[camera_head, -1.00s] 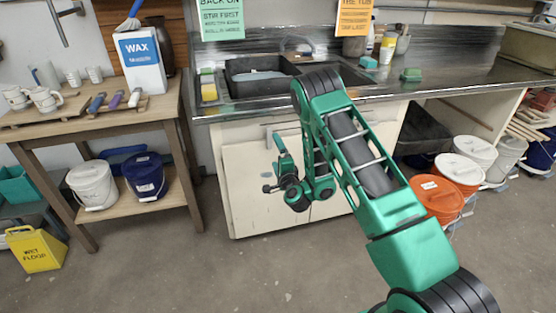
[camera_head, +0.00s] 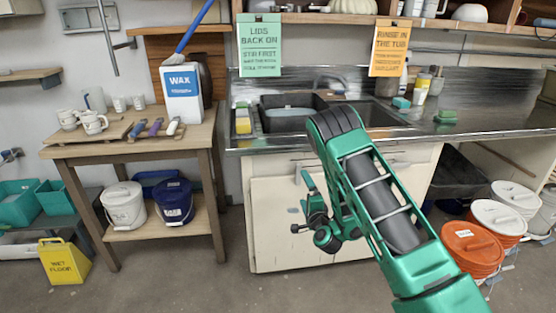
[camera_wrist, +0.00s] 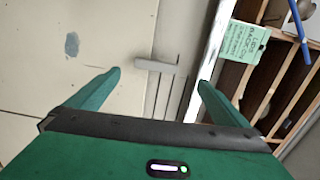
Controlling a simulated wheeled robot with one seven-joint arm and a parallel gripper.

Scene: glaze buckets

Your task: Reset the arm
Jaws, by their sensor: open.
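My green arm reaches from the lower right toward the sink cabinet in the head view. My gripper (camera_head: 302,205) is at its end, in front of the pale cabinet doors (camera_head: 275,225) below the sink. In the wrist view my gripper (camera_wrist: 158,85) shows two green fingers spread apart with nothing between them. Beyond the fingers are a cabinet door and a light grey bar handle (camera_wrist: 158,66). I cannot tell how far the fingers are from the door.
A wooden table (camera_head: 150,144) at left holds mugs and a wax box (camera_head: 182,95); a white bucket (camera_head: 124,205) and a blue bucket (camera_head: 174,201) stand on its lower shelf. A yellow wet-floor sign (camera_head: 64,261) is at far left. Orange bucket (camera_head: 472,248) and white-lidded buckets stand at right.

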